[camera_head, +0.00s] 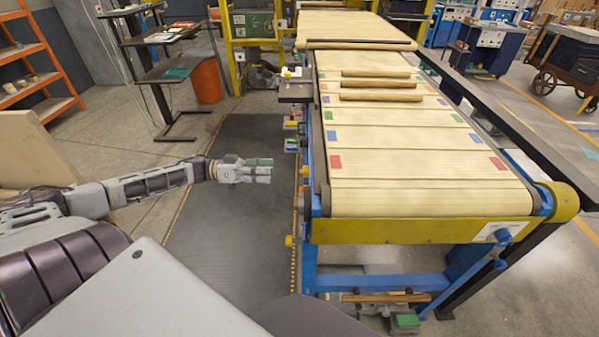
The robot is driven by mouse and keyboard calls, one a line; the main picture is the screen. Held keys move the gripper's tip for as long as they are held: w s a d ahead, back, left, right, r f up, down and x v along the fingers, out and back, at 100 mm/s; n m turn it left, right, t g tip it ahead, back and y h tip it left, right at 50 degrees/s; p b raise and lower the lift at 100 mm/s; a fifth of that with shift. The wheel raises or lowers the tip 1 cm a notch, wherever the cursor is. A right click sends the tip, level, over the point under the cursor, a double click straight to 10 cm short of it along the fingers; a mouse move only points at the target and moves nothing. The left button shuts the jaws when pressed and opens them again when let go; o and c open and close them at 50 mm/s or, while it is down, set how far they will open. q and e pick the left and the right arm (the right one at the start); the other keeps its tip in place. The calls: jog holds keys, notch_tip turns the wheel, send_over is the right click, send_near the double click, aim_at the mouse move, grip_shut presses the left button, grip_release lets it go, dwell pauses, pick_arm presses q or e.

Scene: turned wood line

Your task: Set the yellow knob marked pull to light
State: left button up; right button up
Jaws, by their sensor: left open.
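A small yellow knob (290,241) sticks out from the left side of the conveyor frame, near its front corner. It is too small for me to read any marking or setting, so I cannot tell whether it is the one marked pull. My left gripper (262,170) is open and empty over the dark floor mat, left of the conveyor. It is apart from the yellow knob, which lies lower and to the right in the picture. My right gripper is not in view.
The conveyor (420,197) carries several wooden rods (380,84) farther back. Small coloured boxes (291,145) sit along its left side. The dark mat (225,240) is clear. An orange bin (207,81) and a dark stand (175,73) are at back left.

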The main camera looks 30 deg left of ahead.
aim_at(304, 171)
pick_arm(q)
jog(key=shift+b+x, duration=0.7)
jog(key=shift+x, duration=5)
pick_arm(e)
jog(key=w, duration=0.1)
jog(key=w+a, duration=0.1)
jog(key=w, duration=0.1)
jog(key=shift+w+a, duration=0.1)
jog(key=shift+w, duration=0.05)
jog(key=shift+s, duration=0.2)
pick_arm(q)
jog(key=c, duration=1)
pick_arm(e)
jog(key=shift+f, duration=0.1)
